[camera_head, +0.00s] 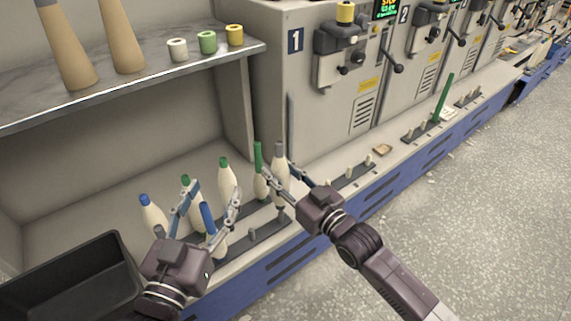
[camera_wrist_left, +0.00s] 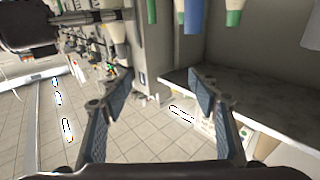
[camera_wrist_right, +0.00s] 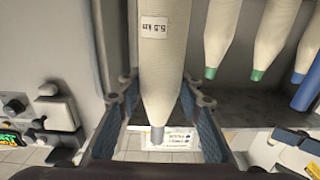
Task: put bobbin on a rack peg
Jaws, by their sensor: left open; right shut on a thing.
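A cream bobbin with a grey tip (camera_head: 280,158) stands about upright in my right gripper (camera_head: 283,172), which is shut on it. The right wrist view shows this bobbin (camera_wrist_right: 163,70) with a "5.5 km" label between the fingers. Whether its base touches a peg is hard to tell. A dark peg rack (camera_head: 268,231) with a short peg (camera_head: 252,233) lies below. Other bobbins have green (camera_head: 227,175) and blue (camera_head: 150,212) tips. My left gripper (camera_head: 215,192) is open in front of them; nothing is between its fingers (camera_wrist_left: 160,95) in the left wrist view.
A black bin (camera_head: 100,255) sits at lower left. A shelf (camera_head: 215,57) above holds two tall cones (camera_head: 120,40) and small spools (camera_head: 207,42). More pegged racks (camera_head: 352,178) run along the ledge to the right, before the numbered machines (camera_head: 335,90). The floor at right is clear.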

